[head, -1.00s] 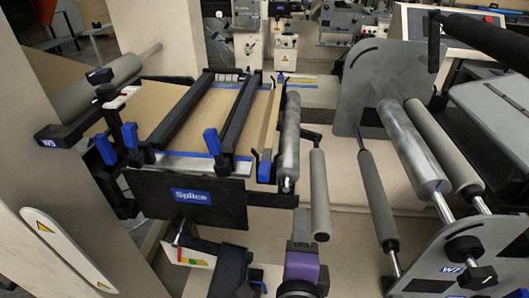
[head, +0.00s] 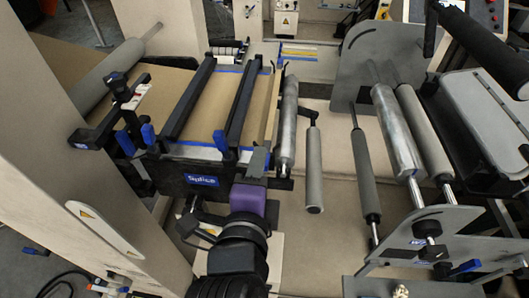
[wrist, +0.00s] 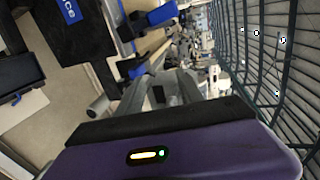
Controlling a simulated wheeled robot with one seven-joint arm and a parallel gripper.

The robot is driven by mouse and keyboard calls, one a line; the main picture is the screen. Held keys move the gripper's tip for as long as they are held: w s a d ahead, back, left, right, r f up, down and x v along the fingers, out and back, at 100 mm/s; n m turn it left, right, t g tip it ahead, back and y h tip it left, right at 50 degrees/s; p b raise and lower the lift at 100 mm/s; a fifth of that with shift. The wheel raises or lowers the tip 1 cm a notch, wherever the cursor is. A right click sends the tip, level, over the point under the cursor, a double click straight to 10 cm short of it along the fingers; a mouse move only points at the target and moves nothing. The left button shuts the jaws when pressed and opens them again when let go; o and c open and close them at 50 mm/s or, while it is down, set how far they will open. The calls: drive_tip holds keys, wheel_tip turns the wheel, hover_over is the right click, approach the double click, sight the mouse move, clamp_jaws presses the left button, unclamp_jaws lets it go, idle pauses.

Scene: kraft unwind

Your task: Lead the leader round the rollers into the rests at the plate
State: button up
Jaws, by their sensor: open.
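The brown kraft web (head: 205,105) lies flat over the splice table (head: 190,180), under two dark crossbars. A narrow brown strip, which may be the leader (head: 264,112), lies along the table's right side. My gripper (head: 257,163) is over the table's front right corner, its fingers apart around no clearly visible object. In the wrist view the grey fingers (wrist: 160,95) are spread, with a blue-and-dark clamp part (wrist: 158,18) beyond them. A silver roller (head: 287,125) and a grey roller (head: 313,165) stand right of the gripper. I cannot make out the rests.
Further right are a thin grey roller (head: 363,170), a silver roller (head: 397,130) and another grey roller (head: 425,130). A grey side plate (head: 425,235) stands front right. A cream post (head: 75,150) is at left. Floor shows between the rollers.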

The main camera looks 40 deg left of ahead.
drive_tip(key=w+a+f+b, duration=0.1)
drive_tip(key=w+f+b, duration=0.1)
drive_tip(key=w+a+f+b, duration=0.1)
drive_tip(key=w+f+b, duration=0.1)
drive_tip(key=w+a+f+b, duration=0.1)
drive_tip(key=w+f+b, duration=0.1)
drive_tip(key=f, duration=0.1)
drive_tip(key=shift+w+a, duration=0.25)
drive_tip(key=shift+a, duration=0.15)
drive_tip(key=shift+w+a, duration=0.2)
drive_tip(key=shift+w, duration=0.15)
clamp_jaws()
drive_tip(key=shift+f, duration=0.2)
idle(0.8)
